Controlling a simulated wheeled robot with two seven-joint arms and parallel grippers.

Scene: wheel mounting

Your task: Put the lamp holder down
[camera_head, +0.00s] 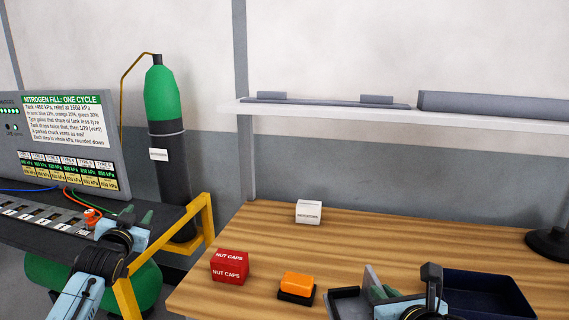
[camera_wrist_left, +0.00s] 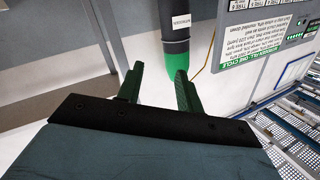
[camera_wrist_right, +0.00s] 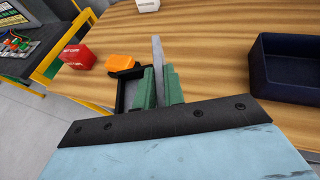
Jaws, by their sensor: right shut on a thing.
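My right gripper (camera_head: 384,291) is at the front of the wooden table. In the right wrist view its green fingers (camera_wrist_right: 161,84) are shut on a thin upright grey plate (camera_wrist_right: 158,62), which I take to be the lamp holder. The plate also shows in the head view (camera_head: 371,279). A shallow black-rimmed tray (camera_wrist_right: 122,97) with a grey floor lies just left of the fingers; I cannot tell whether the plate touches it. My left gripper (camera_head: 135,215) is open and empty at the left, over the dark bench; its fingers (camera_wrist_left: 158,90) stand apart.
An orange block on a black base (camera_head: 296,287), a red nut caps box (camera_head: 230,267) and a small white box (camera_head: 308,212) stand on the table (camera_head: 400,236). A dark blue bin (camera_head: 495,290) is right of my right gripper. The table's back middle is clear.

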